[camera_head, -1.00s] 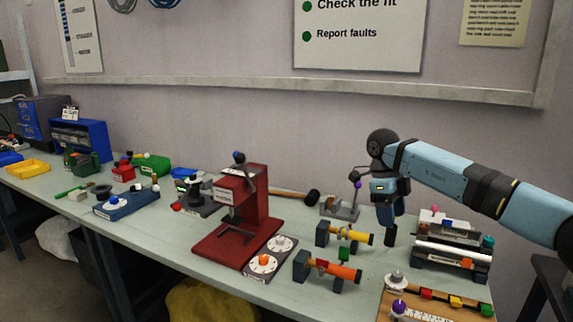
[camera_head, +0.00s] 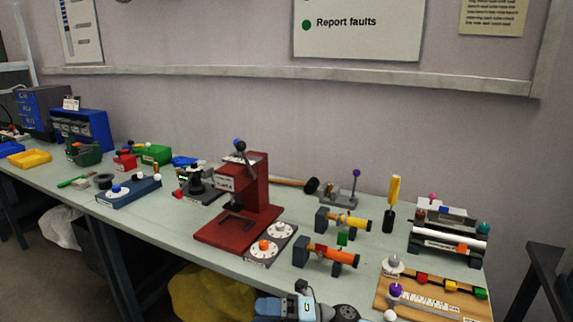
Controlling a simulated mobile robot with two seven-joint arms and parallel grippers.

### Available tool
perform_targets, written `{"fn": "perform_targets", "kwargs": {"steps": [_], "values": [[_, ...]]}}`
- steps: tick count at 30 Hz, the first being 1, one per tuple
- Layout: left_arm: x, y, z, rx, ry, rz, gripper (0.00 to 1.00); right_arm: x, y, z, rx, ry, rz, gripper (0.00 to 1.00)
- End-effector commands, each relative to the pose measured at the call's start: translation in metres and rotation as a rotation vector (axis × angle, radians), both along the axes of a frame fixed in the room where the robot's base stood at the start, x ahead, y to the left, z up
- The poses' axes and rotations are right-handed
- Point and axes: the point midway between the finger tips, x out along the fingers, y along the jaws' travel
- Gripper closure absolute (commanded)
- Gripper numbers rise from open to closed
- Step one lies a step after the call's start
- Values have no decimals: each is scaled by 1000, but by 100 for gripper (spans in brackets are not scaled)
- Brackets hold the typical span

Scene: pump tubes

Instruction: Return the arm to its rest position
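A light-blue and black part of my arm (camera_head: 308,308) shows at the bottom edge, in front of the bench. No fingertips can be made out on it, and the rest of it is cut off by the frame. Neither gripper shows clearly in the head view. A tool with a yellow handle (camera_head: 394,189) stands upright on the bench with a dark lower part, clear of any arm. A yellow tube (camera_head: 347,222) and an orange tube (camera_head: 332,255) lie on dark supports to its left.
A red press (camera_head: 250,195) stands mid-bench beside a plate with dials (camera_head: 270,246). At right are a rack with a white tube (camera_head: 450,242) and a wooden board (camera_head: 435,302) with coloured blocks. A hammer (camera_head: 311,186) lies behind. Bins stand at far left.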

Motion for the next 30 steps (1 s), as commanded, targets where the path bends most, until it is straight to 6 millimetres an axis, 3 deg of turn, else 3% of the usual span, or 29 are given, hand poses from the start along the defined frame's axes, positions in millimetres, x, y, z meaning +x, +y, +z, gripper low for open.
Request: {"fn": "perform_targets", "kwargs": {"steps": [7, 13, 21, 30], "values": [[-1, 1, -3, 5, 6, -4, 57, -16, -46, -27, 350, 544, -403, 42], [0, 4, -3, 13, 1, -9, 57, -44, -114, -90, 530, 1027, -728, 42], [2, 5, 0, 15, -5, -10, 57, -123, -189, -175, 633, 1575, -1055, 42], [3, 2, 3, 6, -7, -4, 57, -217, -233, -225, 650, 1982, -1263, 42]]}}
